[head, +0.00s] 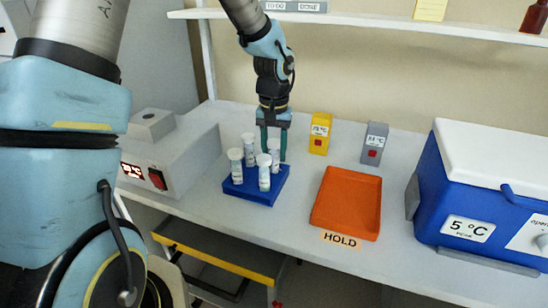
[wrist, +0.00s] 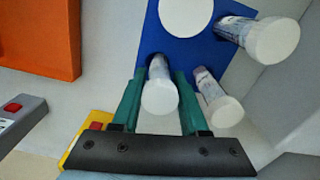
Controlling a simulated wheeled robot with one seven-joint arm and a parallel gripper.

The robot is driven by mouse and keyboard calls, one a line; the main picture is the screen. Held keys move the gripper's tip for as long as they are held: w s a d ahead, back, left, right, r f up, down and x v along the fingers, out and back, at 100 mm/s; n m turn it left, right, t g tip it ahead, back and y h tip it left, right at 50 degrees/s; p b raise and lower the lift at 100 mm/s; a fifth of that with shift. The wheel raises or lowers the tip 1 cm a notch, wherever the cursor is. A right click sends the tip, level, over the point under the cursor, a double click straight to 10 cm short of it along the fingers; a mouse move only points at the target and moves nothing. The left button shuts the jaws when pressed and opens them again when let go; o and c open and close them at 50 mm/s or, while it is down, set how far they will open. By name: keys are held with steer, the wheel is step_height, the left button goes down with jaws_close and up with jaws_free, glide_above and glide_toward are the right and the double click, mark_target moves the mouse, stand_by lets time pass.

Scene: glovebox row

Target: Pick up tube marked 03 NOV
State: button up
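Several white-capped, labelled tubes stand in a blue rack (head: 262,198); their dates are too small to read, so I cannot tell which is 03 NOV. My gripper (head: 274,156) points down at the back right of the rack. Its two green fingers stand on either side of the back right tube (head: 274,146), which also shows between the fingers in the wrist view (wrist: 160,92). I cannot tell whether the fingers press on it. The other tubes are the back left (head: 249,147), front left (head: 236,163) and front right (head: 264,173) ones.
An orange tray (head: 346,203) with a HOLD label lies right of the rack. Yellow (head: 320,133) and grey (head: 374,144) blocks stand behind. A grey device (head: 168,150) is at left, a blue cooler (head: 475,200) at right. A shelf (head: 400,30) hangs above.

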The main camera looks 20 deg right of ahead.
jaws_close()
